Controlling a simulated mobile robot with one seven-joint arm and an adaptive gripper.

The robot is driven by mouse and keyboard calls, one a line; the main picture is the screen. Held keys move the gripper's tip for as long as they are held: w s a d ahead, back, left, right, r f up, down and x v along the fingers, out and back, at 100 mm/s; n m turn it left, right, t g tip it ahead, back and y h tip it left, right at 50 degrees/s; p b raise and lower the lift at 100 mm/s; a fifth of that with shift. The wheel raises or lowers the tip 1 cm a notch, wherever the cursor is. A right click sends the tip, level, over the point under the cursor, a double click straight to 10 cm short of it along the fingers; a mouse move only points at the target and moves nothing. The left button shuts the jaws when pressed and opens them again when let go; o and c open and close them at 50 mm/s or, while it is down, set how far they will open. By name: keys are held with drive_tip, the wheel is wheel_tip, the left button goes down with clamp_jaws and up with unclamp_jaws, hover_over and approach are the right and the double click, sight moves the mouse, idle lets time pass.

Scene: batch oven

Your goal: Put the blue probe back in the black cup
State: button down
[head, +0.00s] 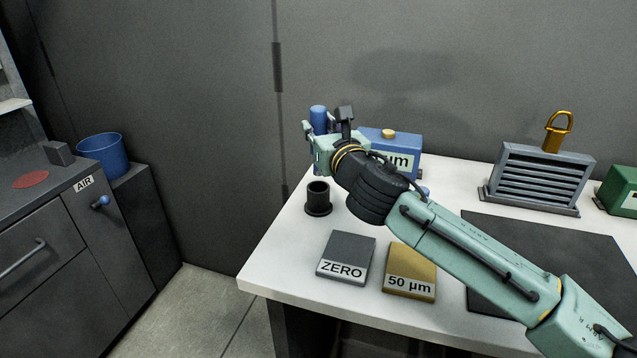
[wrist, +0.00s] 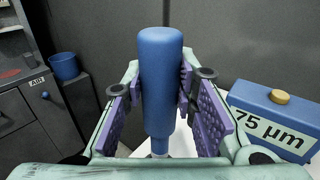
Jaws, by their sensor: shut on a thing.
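The blue probe (wrist: 161,90) stands upright between the purple finger pads of my gripper (wrist: 163,100) in the wrist view. My gripper is shut on it. In the head view the probe's blue top (head: 318,114) shows above my gripper (head: 318,145), which is partly hidden by its own wrist. The black cup (head: 318,198) stands upright on the white table, below my gripper in the picture, and its open mouth shows. The cup is not clearly visible in the wrist view. The probe's lower end is hidden in the head view.
A blue box (head: 402,142) with a brass knob stands behind my wrist. A grey ZERO block (head: 346,257) and a gold 50 µm block (head: 410,271) lie in front. A black mat (head: 550,255), a louvred grey unit (head: 541,178) and a green box (head: 622,187) are at right.

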sight(319, 175)
wheel_tip(319, 175, down, 8)
drive_tip(key=shift+s+r+p, duration=0.15)
drive_tip(key=shift+r+p, duration=0.1)
drive_tip(key=shift+p, duration=0.55)
drive_tip(key=shift+f, duration=0.5)
drive_tip(key=shift+f, duration=0.2)
drive_tip(key=c, duration=1.3)
unclamp_jaws()
drive_tip(key=shift+r, duration=0.15)
drive_tip(key=shift+r, duration=0.2)
drive_tip(key=b+v, duration=0.4)
drive_tip(key=v, duration=0.8)
